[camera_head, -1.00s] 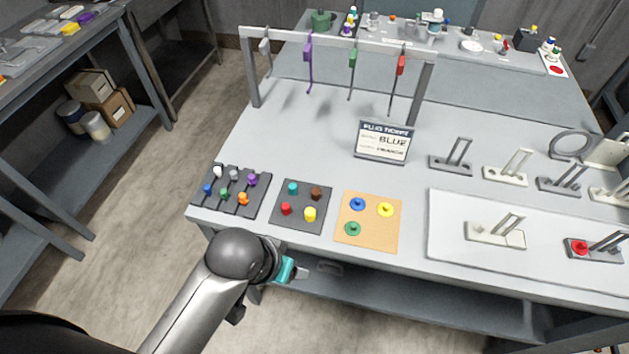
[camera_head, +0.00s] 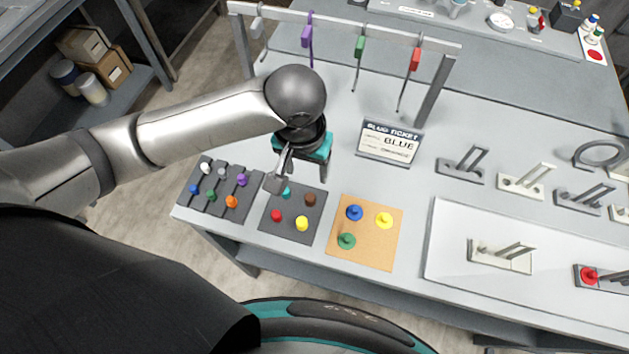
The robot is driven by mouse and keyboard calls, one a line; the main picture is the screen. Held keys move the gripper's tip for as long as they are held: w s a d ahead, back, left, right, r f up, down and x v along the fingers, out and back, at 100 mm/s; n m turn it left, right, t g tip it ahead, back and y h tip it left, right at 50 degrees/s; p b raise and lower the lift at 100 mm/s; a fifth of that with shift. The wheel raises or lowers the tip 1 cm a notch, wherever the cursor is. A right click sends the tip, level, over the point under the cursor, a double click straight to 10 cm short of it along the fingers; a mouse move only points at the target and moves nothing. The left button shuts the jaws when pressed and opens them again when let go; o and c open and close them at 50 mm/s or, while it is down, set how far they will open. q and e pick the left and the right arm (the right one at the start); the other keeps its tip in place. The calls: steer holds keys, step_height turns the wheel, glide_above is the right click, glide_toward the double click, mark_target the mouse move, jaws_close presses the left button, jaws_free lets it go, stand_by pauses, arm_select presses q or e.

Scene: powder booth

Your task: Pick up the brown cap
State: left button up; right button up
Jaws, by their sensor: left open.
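The brown cap (camera_head: 310,199) sits at the back right of a small dark square board (camera_head: 283,232). A teal cap (camera_head: 286,193), a red cap (camera_head: 276,215) and a yellow cap (camera_head: 302,223) share that board. My left gripper (camera_head: 299,178) is open and empty, above and just behind the brown and teal caps in the picture. Its fingers point down and appear apart from the caps. The brown cap is in plain view. My right gripper is not in view.
A dark rack with several coloured plugs (camera_head: 220,207) lies left of the board. A tan board (camera_head: 365,253) with blue, yellow and green pieces lies right. A blue ticket sign (camera_head: 389,143) and a hook rail (camera_head: 340,29) stand behind.

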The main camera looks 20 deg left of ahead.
arm_select(q)
glide_toward(310, 197)
step_height(310, 197, down, 3)
steer(key=shift+f+b, duration=0.1)
steer(key=shift+b, duration=0.5)
steer(key=shift+w+f, duration=0.1)
steer(key=shift+f, duration=0.2)
steer(key=f, duration=0.5)
steer(key=shift+w+b, duration=0.35)
steer(key=shift+w, duration=0.05)
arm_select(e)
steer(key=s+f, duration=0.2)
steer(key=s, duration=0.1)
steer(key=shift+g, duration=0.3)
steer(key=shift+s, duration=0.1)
arm_select(q)
steer(key=shift+r, duration=0.1)
steer(key=shift+c, duration=0.5)
jaws_close()
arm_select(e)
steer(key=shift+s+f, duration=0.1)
